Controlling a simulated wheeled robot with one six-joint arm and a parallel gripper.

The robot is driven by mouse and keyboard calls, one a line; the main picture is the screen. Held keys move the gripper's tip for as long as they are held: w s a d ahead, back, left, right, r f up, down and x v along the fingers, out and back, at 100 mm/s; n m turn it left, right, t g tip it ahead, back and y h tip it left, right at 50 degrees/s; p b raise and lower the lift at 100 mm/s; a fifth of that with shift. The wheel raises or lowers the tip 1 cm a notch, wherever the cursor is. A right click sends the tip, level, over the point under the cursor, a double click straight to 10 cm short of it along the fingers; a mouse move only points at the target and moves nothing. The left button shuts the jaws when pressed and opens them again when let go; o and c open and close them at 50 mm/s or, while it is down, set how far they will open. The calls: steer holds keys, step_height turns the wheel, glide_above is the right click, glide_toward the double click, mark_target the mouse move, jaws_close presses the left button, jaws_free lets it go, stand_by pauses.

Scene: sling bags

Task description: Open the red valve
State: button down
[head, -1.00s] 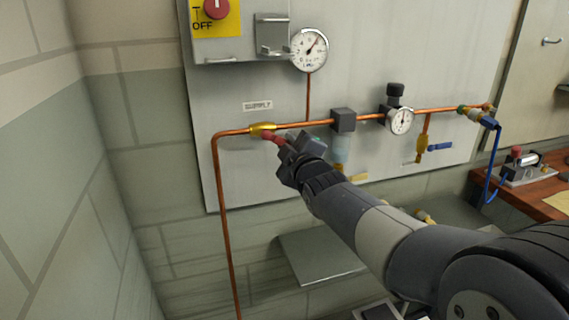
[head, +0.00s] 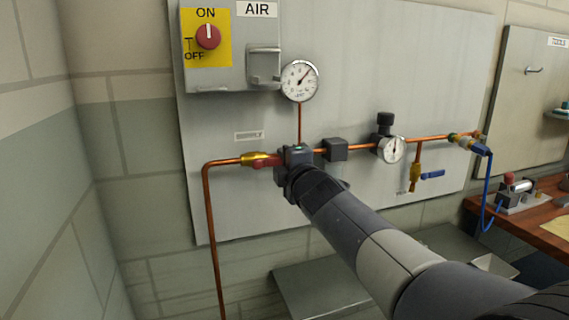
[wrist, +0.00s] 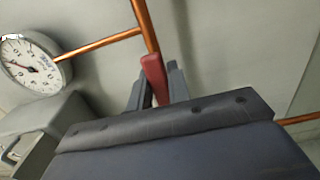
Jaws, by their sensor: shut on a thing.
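The red valve has a brass body (head: 254,158) on the copper pipe below the SUPPLY label. Its red lever (head: 265,163) points right from the body, roughly along the pipe. My gripper (head: 282,163) is shut on the lever's right part, which its dark jaws hide in the head view. In the wrist view, the red lever (wrist: 154,76) sits between the two fingers of my gripper (wrist: 156,92), nearly in line with the copper pipe (wrist: 146,25).
A pressure gauge (head: 300,80) stands above the pipe, with a grey switch box (head: 218,78) at upper left. A grey shelf (head: 335,290) is below.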

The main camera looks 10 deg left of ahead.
steer(key=shift+r, duration=0.1)
steer(key=c, duration=1.3)
jaws_free()
steer(key=v, duration=1)
steer(key=shift+s+d, duration=0.15)
steer(key=shift+s, duration=0.25)
steer(key=shift+w, duration=0.15)
steer(key=x, duration=1)
steer(key=shift+w+a, duration=0.2)
steer(key=shift+w, duration=0.1)
steer(key=shift+s, duration=0.15)
